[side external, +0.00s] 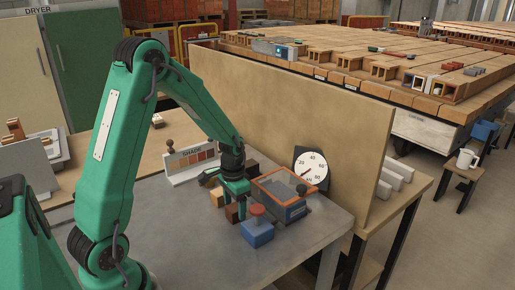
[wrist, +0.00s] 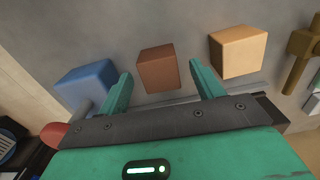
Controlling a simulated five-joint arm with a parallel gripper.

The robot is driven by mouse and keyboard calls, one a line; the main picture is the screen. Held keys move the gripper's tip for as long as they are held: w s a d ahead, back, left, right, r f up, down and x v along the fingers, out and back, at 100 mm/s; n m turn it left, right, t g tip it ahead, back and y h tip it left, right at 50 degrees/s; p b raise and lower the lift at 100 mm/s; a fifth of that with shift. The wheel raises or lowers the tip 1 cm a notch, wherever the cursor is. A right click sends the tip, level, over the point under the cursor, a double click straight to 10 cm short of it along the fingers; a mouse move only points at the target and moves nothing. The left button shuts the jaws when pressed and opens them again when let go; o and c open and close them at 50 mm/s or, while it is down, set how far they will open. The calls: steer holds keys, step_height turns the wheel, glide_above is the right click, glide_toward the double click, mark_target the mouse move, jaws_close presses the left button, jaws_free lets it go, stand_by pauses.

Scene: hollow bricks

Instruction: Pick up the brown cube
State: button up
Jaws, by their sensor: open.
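The brown cube (wrist: 157,70) lies on the grey bench in the wrist view, between and just beyond the two green fingertips. In the side view the brown cube (side external: 231,213) shows low beside the fingers, partly hidden by them. My gripper (side external: 238,201) is open, pointing down over it; in the wrist view its fingers stand on either side of the cube, with visible gaps. I cannot tell the exact height of the fingertips above the bench.
A tan cube (wrist: 238,50) is right of the brown cube in the wrist view, a blue block (wrist: 85,86) left. In the side view, an orange-rimmed box (side external: 292,211), a dial (side external: 311,169) and a shade card stand (side external: 190,162) are close by. The bench front is clear.

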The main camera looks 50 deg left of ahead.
mark_target(235, 207)
steer(key=shift+f, duration=0.95)
steer(key=c, duration=1.2)
steer(key=shift+o, duration=0.2)
steer(key=shift+r, duration=0.1)
steer(key=shift+r, duration=4.95)
